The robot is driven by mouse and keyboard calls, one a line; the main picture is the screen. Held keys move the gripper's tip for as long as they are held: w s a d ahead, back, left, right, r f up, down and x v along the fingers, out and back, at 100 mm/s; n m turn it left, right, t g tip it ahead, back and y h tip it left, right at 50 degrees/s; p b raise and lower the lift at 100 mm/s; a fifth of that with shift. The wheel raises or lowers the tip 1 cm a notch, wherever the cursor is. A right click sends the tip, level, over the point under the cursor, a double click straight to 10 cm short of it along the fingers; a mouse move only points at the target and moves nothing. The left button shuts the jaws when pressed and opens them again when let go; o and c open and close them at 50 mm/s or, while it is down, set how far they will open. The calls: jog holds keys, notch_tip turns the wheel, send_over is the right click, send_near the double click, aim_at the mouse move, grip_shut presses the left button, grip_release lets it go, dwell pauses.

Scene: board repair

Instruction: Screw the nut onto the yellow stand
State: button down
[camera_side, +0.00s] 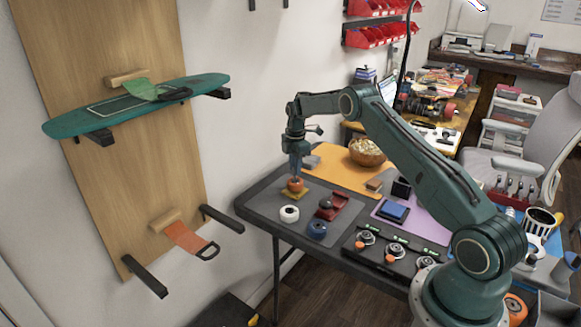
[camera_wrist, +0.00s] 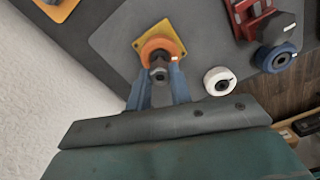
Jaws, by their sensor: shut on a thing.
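The yellow stand (camera_side: 294,194) sits on the grey mat near the table's far left corner, with its plate also visible in the wrist view (camera_wrist: 175,46). An orange wheel (camera_side: 296,185) is on the stand and covers its middle; it also shows in the wrist view (camera_wrist: 151,47). My gripper (camera_wrist: 158,73) points down over the wheel, its blue fingers shut on a small grey nut (camera_wrist: 158,75). The nut is at the middle of the wheel as seen from the wrist. The stand's post is hidden, so I cannot tell whether thread and nut are engaged.
A white wheel (camera_side: 289,214), a blue wheel (camera_side: 317,229) and a red vise-like block (camera_side: 331,207) lie near the stand on the grey mat (camera_side: 262,200). An orange mat (camera_side: 340,172) with a wooden bowl (camera_side: 367,153) is behind. A wall stands close at the left.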

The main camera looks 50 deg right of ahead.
jog(key=shift+f, duration=0.9)
dwell(2.1)
dwell(0.4)
jog(key=c, duration=1.2)
grip_release()
jog(key=c, duration=3.2)
grip_release()
jog(key=c, duration=2.2)
grip_release()
jog(key=c, duration=2.2)
grip_release()
jog(key=m, duration=0.6)
jog(key=shift+m, duration=0.3)
jog(key=c, duration=2.2)
grip_release()
jog(key=m, duration=0.6)
jog(key=c, duration=2.2)
grip_release()
